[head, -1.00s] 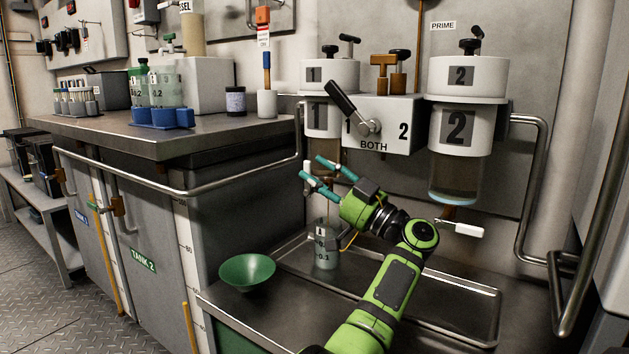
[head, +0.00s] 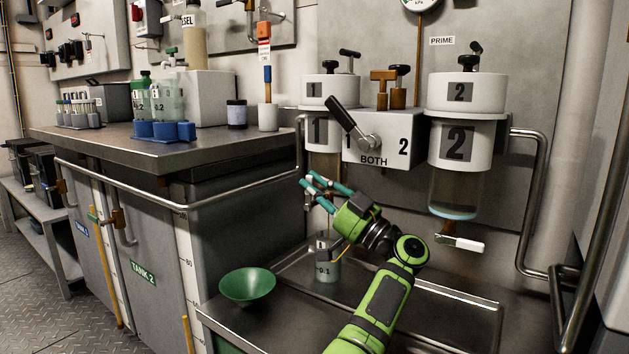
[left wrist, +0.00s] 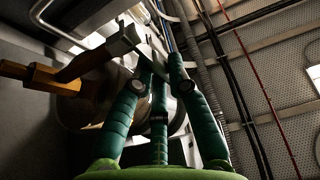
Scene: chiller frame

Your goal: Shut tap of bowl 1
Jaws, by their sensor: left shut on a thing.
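Bowl 1 (head: 318,131), a white cylinder with a clear lower part marked 1, hangs on the back wall at the centre. Its tap shows in the left wrist view as a brass body (left wrist: 87,65) with a pale lever handle (left wrist: 122,43). My left gripper (head: 311,184), with teal fingers on a green arm, is just below bowl 1 and shut on the tap handle. The fingers hide much of the tap in the head view, so its exact angle is hard to tell. The left gripper's fingertips also show in the left wrist view (left wrist: 155,75). My right gripper is not in view.
Bowl 2 (head: 461,140) hangs to the right, with its white tap handle (head: 460,243) below. A selector lever (head: 350,122) stands between the bowls. A sample bottle (head: 326,268) stands in the steel tray (head: 455,293) under bowl 1. A green funnel (head: 247,286) is left of it.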

